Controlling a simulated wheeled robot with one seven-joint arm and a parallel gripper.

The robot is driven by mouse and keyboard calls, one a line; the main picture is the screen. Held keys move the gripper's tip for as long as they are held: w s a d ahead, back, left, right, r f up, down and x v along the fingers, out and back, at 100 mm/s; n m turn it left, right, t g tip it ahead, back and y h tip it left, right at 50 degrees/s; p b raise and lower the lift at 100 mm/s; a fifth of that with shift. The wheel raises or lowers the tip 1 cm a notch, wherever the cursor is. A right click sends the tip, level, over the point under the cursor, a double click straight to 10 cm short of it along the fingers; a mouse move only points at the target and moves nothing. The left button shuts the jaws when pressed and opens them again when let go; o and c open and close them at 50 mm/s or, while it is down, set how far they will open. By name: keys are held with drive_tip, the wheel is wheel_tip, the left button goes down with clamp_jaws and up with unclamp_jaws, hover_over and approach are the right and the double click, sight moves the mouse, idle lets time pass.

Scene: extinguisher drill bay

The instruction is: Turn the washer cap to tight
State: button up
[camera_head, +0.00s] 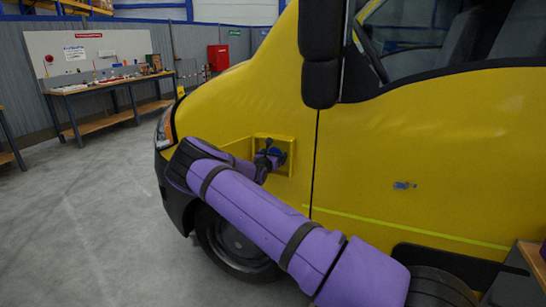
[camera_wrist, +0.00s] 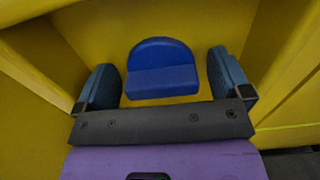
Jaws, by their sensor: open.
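The washer cap (camera_wrist: 160,82) is blue, with a rounded upper edge and a raised straight bar across it that lies nearly level in the wrist view. It sits in a yellow recess (camera_wrist: 72,50) on the side of the van. My gripper (camera_wrist: 166,68) is open, with one blue-grey finger to the left of the cap and one to the right. Gaps show between the cap and both fingers. In the head view my gripper (camera_head: 274,155) reaches into the yellow box-like frame (camera_head: 290,143), and the cap is hard to tell from the fingers there.
The yellow van (camera_head: 400,140) fills the right side, with a black mirror (camera_head: 321,55) above my arm and a front wheel (camera_head: 235,245) below. A workbench (camera_head: 110,85) with small items stands back left, near a red box (camera_head: 218,57). The grey floor at left is clear.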

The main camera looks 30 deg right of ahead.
drive_tip(key=c, duration=0.9)
drive_tip(key=shift+m, duration=0.4)
drive_tip(key=m, duration=0.4)
drive_tip(key=shift+s+d, duration=0.1)
drive_tip(key=m, duration=0.4)
drive_tip(key=shift+f, duration=0.1)
drive_tip(key=m, duration=0.5)
drive_tip(key=shift+s+f, duration=0.1)
drive_tip(key=shift+f+m, duration=0.1)
drive_tip(key=shift+m, duration=1.9)
